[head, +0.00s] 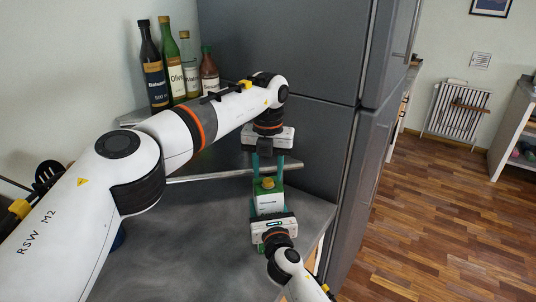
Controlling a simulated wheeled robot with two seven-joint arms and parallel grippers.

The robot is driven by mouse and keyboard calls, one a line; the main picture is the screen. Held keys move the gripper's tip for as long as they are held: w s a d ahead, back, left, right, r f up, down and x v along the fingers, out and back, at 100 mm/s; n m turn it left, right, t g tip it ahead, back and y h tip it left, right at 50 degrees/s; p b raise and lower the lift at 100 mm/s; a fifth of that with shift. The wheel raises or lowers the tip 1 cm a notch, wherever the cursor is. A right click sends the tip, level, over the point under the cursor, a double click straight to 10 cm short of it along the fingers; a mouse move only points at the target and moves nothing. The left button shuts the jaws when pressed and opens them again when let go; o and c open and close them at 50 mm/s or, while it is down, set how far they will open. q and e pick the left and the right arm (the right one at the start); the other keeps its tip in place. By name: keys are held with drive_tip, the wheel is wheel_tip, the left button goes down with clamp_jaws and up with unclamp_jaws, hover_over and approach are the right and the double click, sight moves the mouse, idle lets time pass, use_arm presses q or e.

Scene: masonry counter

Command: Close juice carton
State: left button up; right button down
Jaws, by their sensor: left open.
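The juice carton (269,203) is white and green and stands on the grey counter in front of the fridge. A yellow cap (267,184) shows at its top; I cannot tell whether it is screwed tight. My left gripper (267,167) is open above the carton, pointing down, with its teal fingers apart on either side above the cap. My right gripper (269,206) reaches in from the bottom right, at the near side of the carton. Its body hides the carton's lower part, and its grip on the carton is not clear.
The grey counter (190,225) is mostly bare left of the carton. Several bottles (172,65) stand at the back left. A tall grey fridge (285,50) rises close behind the carton. The counter's right edge is near the carton, with wooden floor (440,220) beyond.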

use_arm(q)
drive_tip(key=shift+f, duration=0.75)
drive_tip(key=shift+c, duration=0.5)
clamp_jaws()
drive_tip(key=shift+o, duration=1.1)
unclamp_jaws()
wheel_tip(320, 180, up, 8)
drive_tip(key=shift+f, duration=0.25)
